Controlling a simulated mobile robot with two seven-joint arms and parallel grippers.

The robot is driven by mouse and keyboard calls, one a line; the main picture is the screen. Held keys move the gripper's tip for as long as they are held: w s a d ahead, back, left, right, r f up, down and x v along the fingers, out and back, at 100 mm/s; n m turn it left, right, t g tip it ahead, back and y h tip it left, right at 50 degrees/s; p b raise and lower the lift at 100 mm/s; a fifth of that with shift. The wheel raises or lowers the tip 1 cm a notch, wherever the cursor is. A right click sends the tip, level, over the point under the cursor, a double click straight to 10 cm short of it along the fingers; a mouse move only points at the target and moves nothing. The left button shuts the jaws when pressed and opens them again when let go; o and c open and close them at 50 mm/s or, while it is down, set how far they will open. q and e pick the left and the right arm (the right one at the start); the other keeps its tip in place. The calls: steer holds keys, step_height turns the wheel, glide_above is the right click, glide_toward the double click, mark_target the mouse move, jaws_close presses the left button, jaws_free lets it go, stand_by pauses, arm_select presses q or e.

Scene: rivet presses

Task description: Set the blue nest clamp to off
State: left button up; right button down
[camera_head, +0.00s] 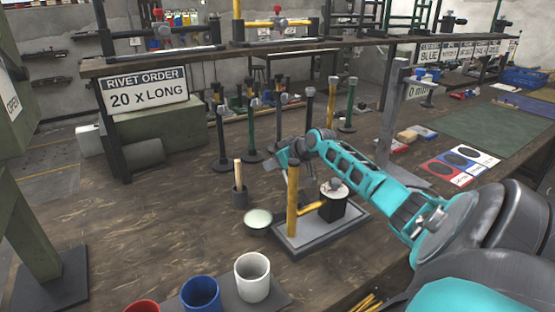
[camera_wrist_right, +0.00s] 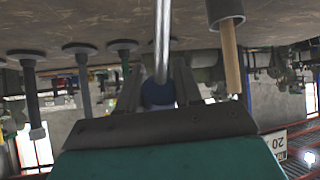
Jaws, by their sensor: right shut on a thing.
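In the right wrist view a blue ball knob (camera_wrist_right: 158,93) sits on the end of a bright metal rod (camera_wrist_right: 162,40). My right gripper (camera_wrist_right: 157,95) has its two dark fingers closed on either side of this knob. In the head view my right gripper (camera_head: 283,158) is beside the top of a yellow post (camera_head: 292,205). The post stands on a grey base plate (camera_head: 318,237) with a black block (camera_head: 334,208) that has a pale round top. The knob is hidden in the head view, and I cannot read any on or off mark.
A wooden dowel in a dark cup (camera_head: 239,193) and a pale green dish (camera_head: 258,220) stand left of the base plate. White (camera_head: 252,278) and blue (camera_head: 201,294) cups are at the front. Several posts stand behind. The table's left part is clear.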

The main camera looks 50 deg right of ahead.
steer(key=shift+w+f+g, duration=0.15)
steer(key=shift+f+g, duration=0.3)
steer(key=shift+f, duration=0.05)
steer(key=shift+w+f+g, duration=0.15)
steer(key=shift+f+g, duration=0.3)
steer(key=shift+f, duration=0.2)
steer(key=c, duration=1.1)
jaws_free()
steer(key=shift+s, duration=0.1)
steer(key=o, duration=0.3)
steer(key=shift+r, duration=0.25)
steer(key=shift+d+r, duration=0.1)
steer(key=shift+r, duration=0.05)
